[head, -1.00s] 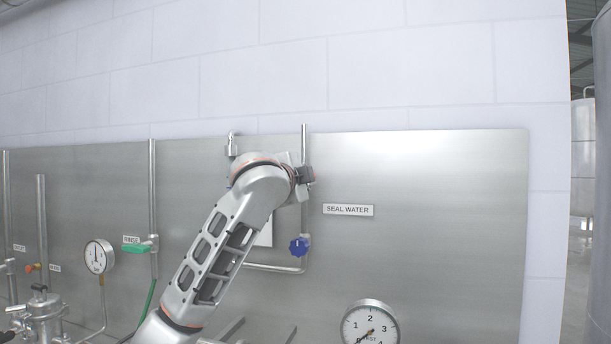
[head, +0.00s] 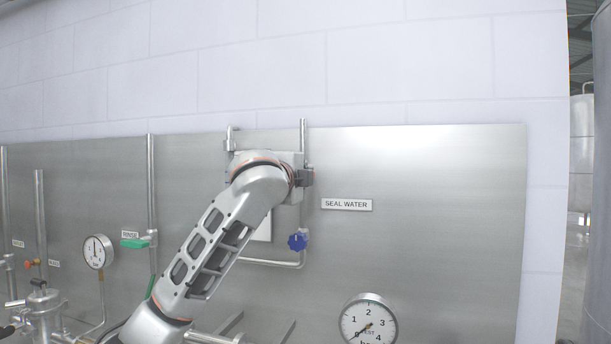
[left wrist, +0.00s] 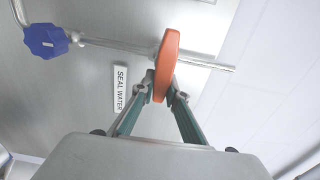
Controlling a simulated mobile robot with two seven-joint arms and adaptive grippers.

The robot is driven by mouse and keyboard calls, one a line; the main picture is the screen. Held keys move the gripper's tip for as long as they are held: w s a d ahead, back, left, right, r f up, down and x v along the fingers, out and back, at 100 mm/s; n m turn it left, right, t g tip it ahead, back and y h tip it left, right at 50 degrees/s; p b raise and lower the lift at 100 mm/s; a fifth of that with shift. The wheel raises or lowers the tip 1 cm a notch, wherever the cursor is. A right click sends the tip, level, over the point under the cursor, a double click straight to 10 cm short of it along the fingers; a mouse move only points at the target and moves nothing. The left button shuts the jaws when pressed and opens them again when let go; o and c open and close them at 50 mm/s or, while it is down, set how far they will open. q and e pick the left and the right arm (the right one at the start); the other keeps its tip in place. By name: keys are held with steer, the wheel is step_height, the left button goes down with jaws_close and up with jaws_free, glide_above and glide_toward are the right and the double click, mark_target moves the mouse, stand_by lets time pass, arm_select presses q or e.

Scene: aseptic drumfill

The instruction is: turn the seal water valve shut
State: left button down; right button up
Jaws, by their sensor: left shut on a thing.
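The seal water valve's orange handle (left wrist: 166,62) shows in the left wrist view, lying roughly across the metal pipe (left wrist: 205,60). My left gripper (left wrist: 160,88) is shut on this handle, one finger on each side. In the head view the gripper (head: 306,177) is at the upper pipe (head: 303,140), mostly behind my wrist, and the handle is hidden. The SEAL WATER label (head: 346,204) is right of it, and also shows in the left wrist view (left wrist: 121,88). My right gripper is not in view.
A blue knob (head: 297,241) sits lower on the same pipework; it also shows in the left wrist view (left wrist: 46,41). A test gauge (head: 368,321) is at the bottom. A green rinse handle (head: 135,243) and another gauge (head: 96,252) are left. The steel panel (head: 450,220) is bare at right.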

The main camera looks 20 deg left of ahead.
arm_select(q)
steer(key=c, duration=2)
jaws_free()
steer(key=s, duration=1.2)
steer(key=shift+a, duration=0.2)
